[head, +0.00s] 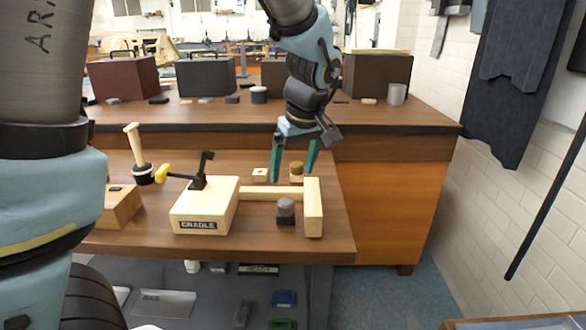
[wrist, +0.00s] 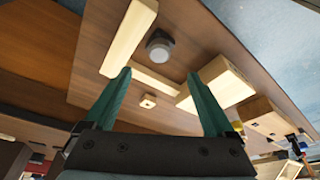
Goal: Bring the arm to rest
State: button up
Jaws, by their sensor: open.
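My gripper (head: 294,166) hangs above the right part of the lower wooden bench (head: 130,240), fingers down. Its two green fingers are spread apart with nothing between them. In the wrist view the open gripper (wrist: 162,95) also shows empty. Below it is the wooden frame marked CRADLE (head: 205,212), with a thin rail and an upright end block (head: 313,208). A black toggle clamp with a yellow tip (head: 161,173) is mounted on the frame. A dark grey-topped knob (head: 285,211) stands in front of the rail.
A small pale block with a hole (head: 260,174) and a block with a brown round top (head: 296,171) lie behind the rail. A wooden mallet (head: 138,150) stands at left. Boxes, including a brown one (head: 377,76), line the higher back counter. A tiled wall (head: 500,210) is at right.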

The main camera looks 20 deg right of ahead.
dwell(0.4)
jog(key=a+f+m+g+p, duration=0.1)
jog(key=a+f+m+p, duration=0.1)
jog(key=a, duration=2.8)
jog(key=shift+a+f+g, duration=0.25)
jog(key=shift+f+g, duration=0.15)
jog(key=shift+f, duration=0.25)
